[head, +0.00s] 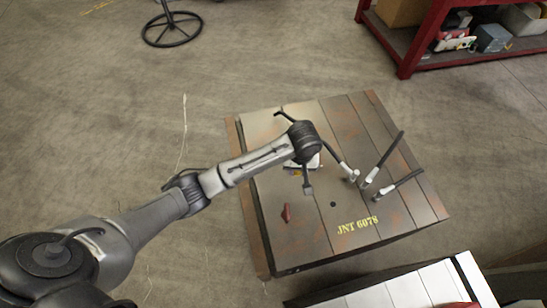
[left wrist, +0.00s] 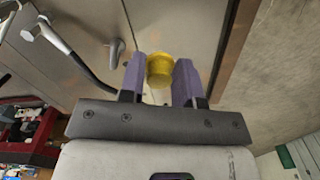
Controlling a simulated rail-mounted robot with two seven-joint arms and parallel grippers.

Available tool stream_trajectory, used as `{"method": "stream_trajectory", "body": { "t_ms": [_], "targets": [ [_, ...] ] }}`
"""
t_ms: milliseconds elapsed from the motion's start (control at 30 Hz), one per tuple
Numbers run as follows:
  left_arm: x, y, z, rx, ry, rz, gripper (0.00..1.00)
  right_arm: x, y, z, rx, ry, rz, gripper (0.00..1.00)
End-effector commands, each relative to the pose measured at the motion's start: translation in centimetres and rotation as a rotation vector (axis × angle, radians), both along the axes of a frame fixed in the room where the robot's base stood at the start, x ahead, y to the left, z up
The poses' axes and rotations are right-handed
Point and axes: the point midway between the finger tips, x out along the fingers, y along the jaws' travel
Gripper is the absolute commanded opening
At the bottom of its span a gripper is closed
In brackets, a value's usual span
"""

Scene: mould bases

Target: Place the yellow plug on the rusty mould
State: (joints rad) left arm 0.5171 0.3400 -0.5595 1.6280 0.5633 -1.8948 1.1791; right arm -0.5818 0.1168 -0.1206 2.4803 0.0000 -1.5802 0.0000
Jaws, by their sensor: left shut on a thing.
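The rusty mould (head: 318,235) is a large block with brown-grey plates, rusty patches and yellow "JNT 6078" lettering, standing in the middle right of the head view. My left gripper (head: 297,170) is over its left part, largely hidden by my own wrist. In the left wrist view, the left gripper (left wrist: 160,78) has its two purple-grey fingers shut on the yellow plug (left wrist: 159,70), a short round piece. The mould's top (left wrist: 190,25) lies behind the plug in that view. I cannot tell the gap between plug and mould. My right gripper is not in view.
Black hoses with pale fittings (head: 367,184) rise from the mould's right part. A small red piece (head: 286,213) and a dark hole (head: 332,204) are on its top. A pale striped block (head: 405,290) stands at the lower right.

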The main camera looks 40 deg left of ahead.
Motion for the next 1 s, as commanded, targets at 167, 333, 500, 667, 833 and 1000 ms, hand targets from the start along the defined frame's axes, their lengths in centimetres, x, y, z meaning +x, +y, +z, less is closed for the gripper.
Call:
{"method": "stream_trajectory", "body": {
  "t_ms": [167,333,500,667,833,1000],
  "targets": [
    [-2.1,0.9,-3.8,-0.001,0.005,0.105,0.09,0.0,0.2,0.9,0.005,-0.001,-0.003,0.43],
    [-3.1,1.7,-5.6,0.002,0.001,0.152,0.09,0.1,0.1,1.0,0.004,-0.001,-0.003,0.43],
    [-2.9,4.1,-7.5,0.005,0.000,0.167,0.09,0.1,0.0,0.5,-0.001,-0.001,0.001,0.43],
    [-2.2,7.5,-9.6,0.008,0.000,0.167,0.09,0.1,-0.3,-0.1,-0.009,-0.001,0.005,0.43],
    [-1.5,10.4,-11.4,0.004,-0.001,0.165,0.09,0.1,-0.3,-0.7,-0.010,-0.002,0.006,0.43],
    [-1.1,12.3,-12.5,0.003,-0.002,0.163,0.09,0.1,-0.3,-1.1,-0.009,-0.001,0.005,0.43]
  ]
}}
